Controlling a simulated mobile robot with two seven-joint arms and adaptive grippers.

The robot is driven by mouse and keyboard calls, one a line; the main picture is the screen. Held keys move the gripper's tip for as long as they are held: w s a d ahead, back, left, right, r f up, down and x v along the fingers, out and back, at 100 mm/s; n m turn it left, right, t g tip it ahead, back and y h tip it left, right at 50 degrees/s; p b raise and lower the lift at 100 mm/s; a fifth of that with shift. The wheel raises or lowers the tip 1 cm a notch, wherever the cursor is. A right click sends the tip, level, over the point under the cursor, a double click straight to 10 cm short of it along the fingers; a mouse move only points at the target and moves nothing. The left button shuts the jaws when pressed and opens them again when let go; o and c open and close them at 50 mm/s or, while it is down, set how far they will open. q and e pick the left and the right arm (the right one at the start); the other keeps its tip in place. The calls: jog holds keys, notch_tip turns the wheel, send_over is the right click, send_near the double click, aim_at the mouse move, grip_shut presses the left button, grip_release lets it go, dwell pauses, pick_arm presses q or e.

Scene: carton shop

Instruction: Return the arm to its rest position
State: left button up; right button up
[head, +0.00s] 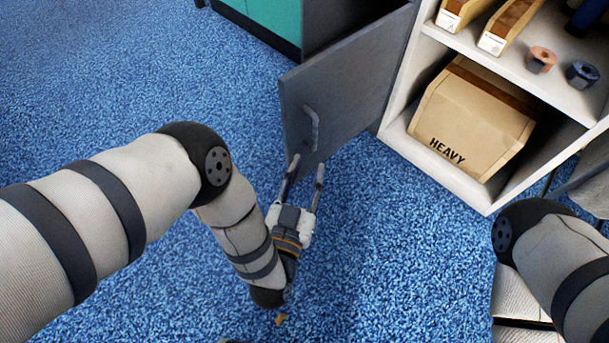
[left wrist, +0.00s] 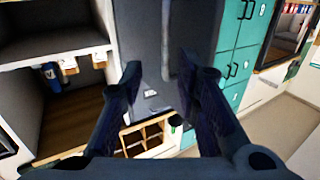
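My left gripper (head: 306,170) is in the middle of the head view, with its two fingers spread apart and nothing between them. Its fingertips point at the grey cabinet door (head: 350,85), just below the door's bar handle (head: 312,127). In the left wrist view the open fingers (left wrist: 160,75) frame the grey door panel (left wrist: 145,40), and the handle (left wrist: 166,40) shows beyond them. The fingers look apart from the handle. My left arm is bent at the elbow over the floor. My right arm shows at the lower right, but its gripper is out of view.
The door stands swung open beside a white shelf unit (head: 395,128). A carton marked HEAVY (head: 470,120) sits on its lower shelf; bins (head: 508,28) and two nut-shaped parts (head: 541,60) are above. Blue carpet (head: 100,70) is clear to the left. Teal lockers (left wrist: 238,40) show in the wrist view.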

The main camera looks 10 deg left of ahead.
pick_arm(q)
jog(key=shift+s+a, duration=0.1)
jog(key=shift+s, duration=1)
